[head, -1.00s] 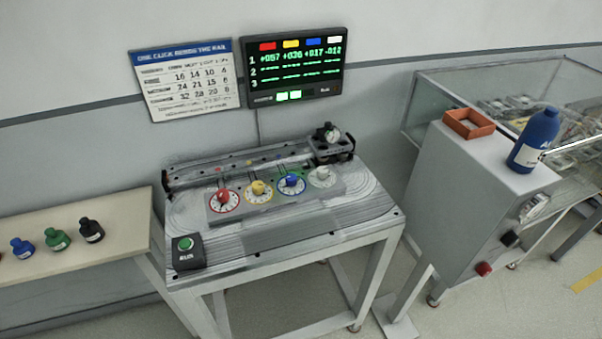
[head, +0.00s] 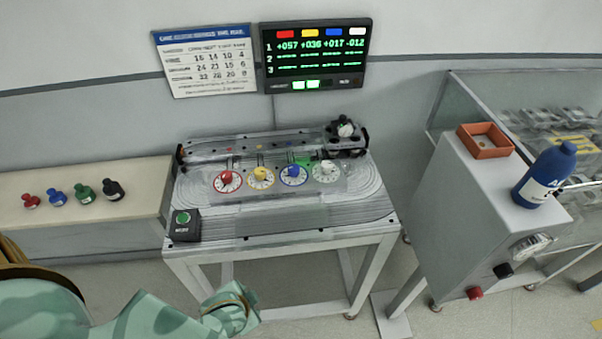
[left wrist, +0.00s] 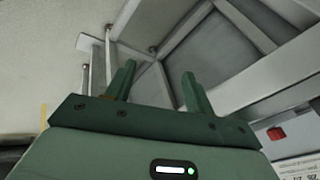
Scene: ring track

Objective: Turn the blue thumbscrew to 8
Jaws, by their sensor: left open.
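The blue thumbscrew (head: 293,171) stands on a white dial with a blue rim, third in a row on the ring-track table (head: 350,228). The red thumbscrew (head: 227,177), yellow thumbscrew (head: 261,173) and white thumbscrew (head: 326,168) share the row. The dial numbers are too small to read. My left arm comes in at the lower left of the head view, short of the table. In the left wrist view my left gripper (left wrist: 158,88) is open and empty, with a metal table frame beyond it. My right gripper is not in view.
A green button box (head: 184,224) sits at the table's front left corner. A carriage (head: 345,137) stands at the back right. A screen (head: 316,56) and a chart (head: 206,61) hang behind. A grey cabinet (head: 465,220) with an orange tray (head: 485,141) and blue bottle (head: 545,174) stands right.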

